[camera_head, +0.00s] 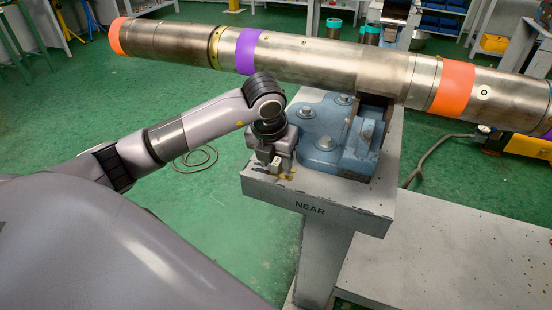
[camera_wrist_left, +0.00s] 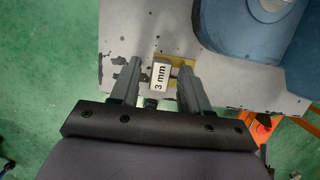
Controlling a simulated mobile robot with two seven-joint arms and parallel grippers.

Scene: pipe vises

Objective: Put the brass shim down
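The brass shim (camera_wrist_left: 187,62) is a thin yellowish plate with a pale tag marked "3 mm" (camera_wrist_left: 161,76). It appears to lie flat on the grey stand top beside the blue vise; it also shows in the head view (camera_head: 287,175). My left gripper (camera_wrist_left: 159,68) is just over it, pointing down, with one finger on each side of the tag. Small gaps show between the fingers and the tag, so it looks open. In the head view my left gripper (camera_head: 277,165) partly hides the shim. My right gripper is in neither view.
A long steel pipe (camera_head: 325,62) with orange and purple bands rests across the blue vise (camera_head: 328,135) close above my left wrist. The grey stand (camera_head: 318,204) is marked "NEAR". A lower grey surface (camera_head: 450,260) is at the right. Green floor is open at the left.

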